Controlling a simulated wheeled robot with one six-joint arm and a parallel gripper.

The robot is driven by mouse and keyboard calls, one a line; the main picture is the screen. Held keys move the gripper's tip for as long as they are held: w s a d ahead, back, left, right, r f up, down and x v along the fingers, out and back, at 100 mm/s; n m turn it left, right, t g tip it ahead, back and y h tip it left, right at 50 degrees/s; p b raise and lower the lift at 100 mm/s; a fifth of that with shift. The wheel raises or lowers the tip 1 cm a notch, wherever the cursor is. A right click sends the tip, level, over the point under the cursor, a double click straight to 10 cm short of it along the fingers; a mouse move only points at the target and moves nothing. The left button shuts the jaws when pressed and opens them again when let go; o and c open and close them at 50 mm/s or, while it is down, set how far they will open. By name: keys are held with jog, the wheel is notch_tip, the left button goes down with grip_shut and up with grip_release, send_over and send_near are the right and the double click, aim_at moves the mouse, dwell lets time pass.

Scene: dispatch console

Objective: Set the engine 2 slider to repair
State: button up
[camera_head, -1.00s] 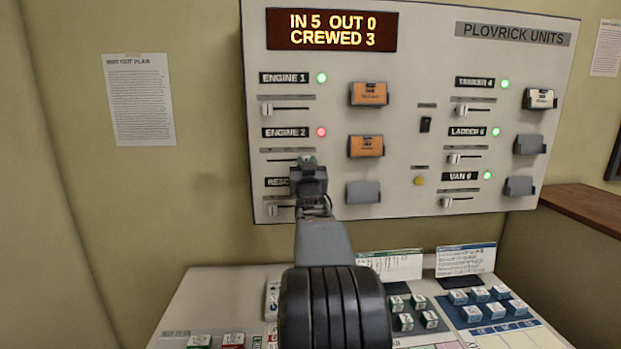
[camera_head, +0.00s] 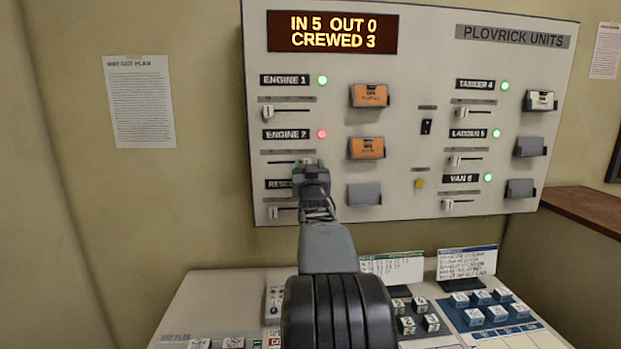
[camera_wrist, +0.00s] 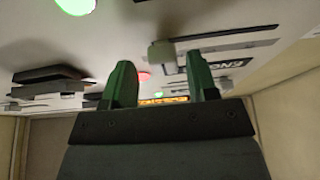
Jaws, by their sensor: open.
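The engine 2 row has a black label (camera_head: 295,134), a lit red light (camera_head: 322,133) and a slider track (camera_head: 282,161). My gripper (camera_head: 309,164) is at the right end of this track and hides part of it. In the wrist view its two green fingers (camera_wrist: 161,82) are apart with nothing held between them. The pale slider knob (camera_wrist: 162,53) shows beyond the fingertips, between their lines, with the track (camera_wrist: 235,45) running off to the right in that view. The red light (camera_wrist: 143,77) shows there too.
The engine 1 slider knob (camera_head: 268,112) is above, at the left of its track. The rescue row's label (camera_head: 278,184) is partly hidden by my gripper, its knob (camera_head: 273,212) below. Orange card holders (camera_head: 366,148) stand to the right. A button desk (camera_head: 215,300) lies below.

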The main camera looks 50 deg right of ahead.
jog(key=b+v, duration=0.4)
jog(key=v, duration=0.9)
jog(key=shift+s+a, duration=0.15)
jog(key=shift+f, duration=0.15)
